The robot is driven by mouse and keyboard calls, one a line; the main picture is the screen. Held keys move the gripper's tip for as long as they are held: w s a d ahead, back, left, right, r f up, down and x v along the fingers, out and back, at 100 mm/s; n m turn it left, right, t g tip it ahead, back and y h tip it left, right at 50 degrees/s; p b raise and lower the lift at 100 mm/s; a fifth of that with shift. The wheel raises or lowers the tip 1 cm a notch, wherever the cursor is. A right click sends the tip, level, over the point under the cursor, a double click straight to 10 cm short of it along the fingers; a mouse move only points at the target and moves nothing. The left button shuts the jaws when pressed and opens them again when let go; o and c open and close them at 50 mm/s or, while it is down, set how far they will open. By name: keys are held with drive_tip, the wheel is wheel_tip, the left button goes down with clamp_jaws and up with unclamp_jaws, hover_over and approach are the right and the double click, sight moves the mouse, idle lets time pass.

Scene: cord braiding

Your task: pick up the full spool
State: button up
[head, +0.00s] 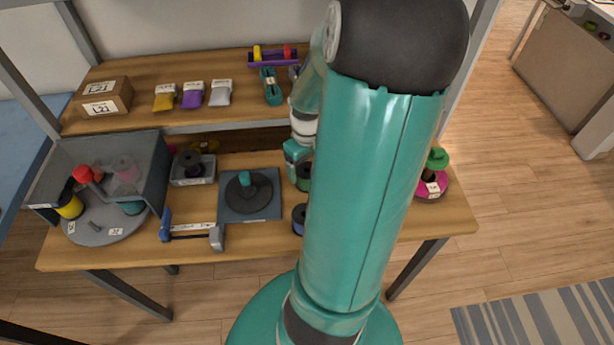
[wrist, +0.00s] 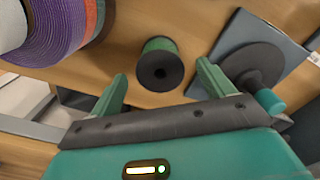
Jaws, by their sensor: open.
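A green spool (wrist: 158,58) with dark flanges stands on the wooden table in the wrist view, its dark end with a hole facing the camera. My gripper (wrist: 162,76) is open and empty. In the wrist view the spool appears between and beyond the fingertips, apart from both. I cannot tell which is fullest.
A dark disc with a teal peg (head: 247,190) lies on a blue-grey mat (head: 231,214) left of the spool. A purple, banded roll (wrist: 62,35) is at the wrist view's upper left. A grey open box (head: 100,150) and a shelf (head: 190,70) stand further off.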

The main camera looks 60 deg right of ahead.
sight(307, 173)
drive_tip(key=shift+f, duration=2.3)
drive_tip(key=c, duration=1.1)
drive_tip(key=shift+r, duration=0.1)
drive_tip(key=shift+d+r, duration=0.1)
drive_tip(key=shift+r, duration=0.3)
wheel_tip(307, 173, up, 2)
drive_tip(key=shift+r, duration=0.1)
drive_tip(key=s+a+r, duration=0.6)
drive_tip(key=a+r, duration=0.4)
drive_tip(key=a, duration=0.2)
drive_tip(key=shift+a, duration=0.35)
